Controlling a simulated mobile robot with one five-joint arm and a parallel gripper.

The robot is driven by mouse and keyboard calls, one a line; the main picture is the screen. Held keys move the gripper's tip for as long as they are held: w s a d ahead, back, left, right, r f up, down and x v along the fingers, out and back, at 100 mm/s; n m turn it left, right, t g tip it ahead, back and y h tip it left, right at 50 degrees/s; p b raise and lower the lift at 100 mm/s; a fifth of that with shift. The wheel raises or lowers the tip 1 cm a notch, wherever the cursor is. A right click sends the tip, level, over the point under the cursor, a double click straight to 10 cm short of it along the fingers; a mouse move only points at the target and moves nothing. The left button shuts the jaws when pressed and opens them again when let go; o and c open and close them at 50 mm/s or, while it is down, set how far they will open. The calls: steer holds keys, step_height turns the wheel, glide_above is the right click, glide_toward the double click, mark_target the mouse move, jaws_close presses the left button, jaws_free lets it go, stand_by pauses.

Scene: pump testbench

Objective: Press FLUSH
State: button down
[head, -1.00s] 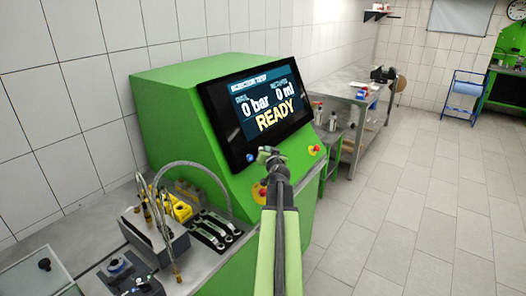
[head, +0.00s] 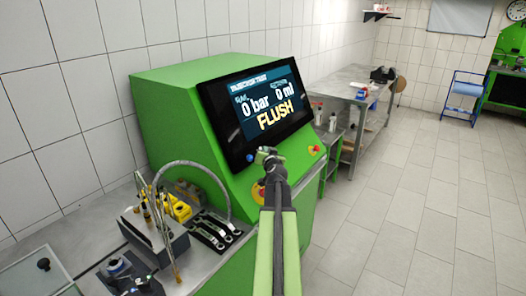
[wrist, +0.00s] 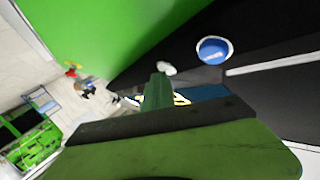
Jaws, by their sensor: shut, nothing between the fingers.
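The green test bench (head: 165,115) stands against the tiled wall. Its tilted black screen (head: 262,105) reads "0 bar", "0 ml" and "FLUSH" in yellow. A blue button (head: 250,158) is on the panel below the screen, just left of my gripper (head: 266,155). The same blue button with a pale rim (wrist: 214,50) is in the wrist view, to the right of the finger. A small white round thing (wrist: 166,68) shows just beyond the fingertip. My gripper is shut and empty, close to the panel; I cannot tell if it touches it. It hides part of the panel.
A red button on yellow (head: 314,150) is at the panel's right. A red and yellow control (head: 259,190) is lower, beside my arm. Wrenches (head: 213,231) and a curved hose (head: 200,165) are at left. The floor at right (head: 410,220) is clear.

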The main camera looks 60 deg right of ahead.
steer(key=shift+s, duration=0.15)
steer(key=shift+s+r+p, duration=0.4)
steer(key=shift+s, duration=0.3)
steer(key=s, duration=0.1)
steer(key=s+r+p, duration=0.1)
steer(key=s, duration=0.1)
steer(key=s+r+p, duration=0.1)
steer(key=shift+s, duration=0.25)
steer(key=shift+r, duration=0.15)
stand_by(0.6)
